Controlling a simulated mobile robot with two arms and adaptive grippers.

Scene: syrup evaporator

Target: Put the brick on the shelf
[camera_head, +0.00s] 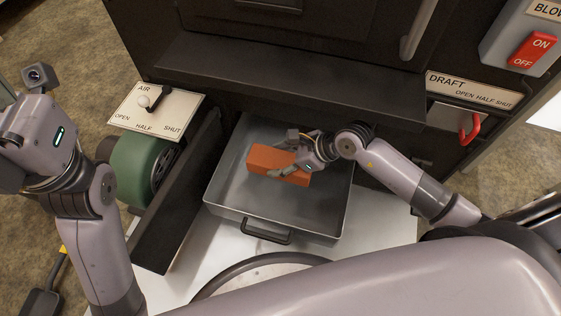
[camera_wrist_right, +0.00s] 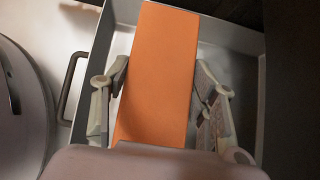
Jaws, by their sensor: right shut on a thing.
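The orange brick (camera_head: 262,157) is in or just over the grey metal pan (camera_head: 222,185) in the head view. I cannot tell whether it touches the pan's floor. My right gripper (camera_head: 284,155) is shut on the brick, one finger on each long side. In the right wrist view the brick (camera_wrist_right: 158,65) runs lengthwise between the fingers of the right gripper (camera_wrist_right: 162,75). A dark ledge (camera_head: 290,78) juts out above the back of the pan; I cannot tell whether it is the shelf. My left arm is at the left, its fingers not visible.
The pan has a dark front handle (camera_head: 254,232). An open dark door (camera_head: 172,215) stands left of it, beside a green blower housing (camera_head: 133,168). An AIR lever plate (camera_head: 157,107), DRAFT plate (camera_head: 468,88) with red handle (camera_head: 469,128), and red switch (camera_head: 532,50) surround the area.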

